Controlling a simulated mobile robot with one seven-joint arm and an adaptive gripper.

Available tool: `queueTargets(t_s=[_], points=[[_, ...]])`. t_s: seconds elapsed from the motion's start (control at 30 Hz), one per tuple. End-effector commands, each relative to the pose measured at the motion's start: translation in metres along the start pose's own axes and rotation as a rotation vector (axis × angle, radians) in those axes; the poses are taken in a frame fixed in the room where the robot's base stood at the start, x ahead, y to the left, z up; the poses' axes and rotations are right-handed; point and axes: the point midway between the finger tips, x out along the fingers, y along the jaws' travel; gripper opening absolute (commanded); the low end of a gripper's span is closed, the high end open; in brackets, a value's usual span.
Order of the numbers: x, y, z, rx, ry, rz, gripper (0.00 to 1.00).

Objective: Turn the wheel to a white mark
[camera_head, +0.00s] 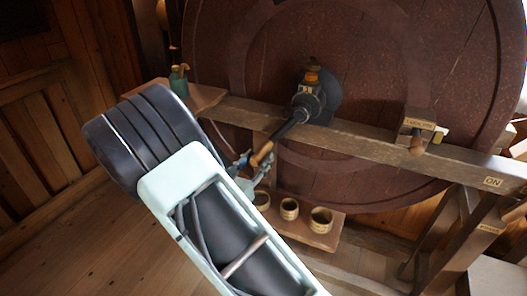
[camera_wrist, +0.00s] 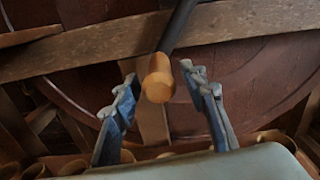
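The large dark red-brown wheel (camera_head: 230,50) stands upright behind a wooden beam. A dark hub (camera_head: 322,95) sits at its middle, and a dark crank arm (camera_head: 292,122) runs from it down-left to an orange-brown wooden handle (camera_head: 262,153). My gripper (camera_head: 254,170) is at this handle. In the wrist view the handle (camera_wrist: 158,78) lies between the two fingers of my gripper (camera_wrist: 160,88), which are spread with a narrow gap on each side. I cannot make out a white mark on the wheel for certain.
The wooden beam (camera_head: 370,143) crosses before the wheel and bears a labelled block with a peg (camera_head: 416,135) and an "ON" plate (camera_head: 492,182). Several small cups (camera_head: 320,220) stand on a low shelf. A teal vessel (camera_head: 179,82) stands on a ledge at left.

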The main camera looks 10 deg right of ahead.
Motion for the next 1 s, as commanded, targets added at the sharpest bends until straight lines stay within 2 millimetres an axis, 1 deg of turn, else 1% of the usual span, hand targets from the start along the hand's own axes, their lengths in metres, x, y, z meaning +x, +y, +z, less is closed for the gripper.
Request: queueTargets(t_s=[0.03,0.1,0.2,0.3,0.63,0.9,1.0], points=[[0.01,-0.001,0.0,0.0,-0.002,-0.003,0.39],[0.021,-0.001,0.0,0.0,-0.001,-0.003,0.39],[0.033,-0.001,0.0,0.0,-0.001,-0.002,0.39],[0.04,0.0,0.0,0.0,-0.001,-0.001,0.39],[0.043,0.0,0.001,-0.001,-0.001,0.001,0.39],[0.042,0.0,0.001,0.0,-0.001,0.0,0.1],[0.042,0.0,0.001,0.0,-0.001,0.0,0.0]])
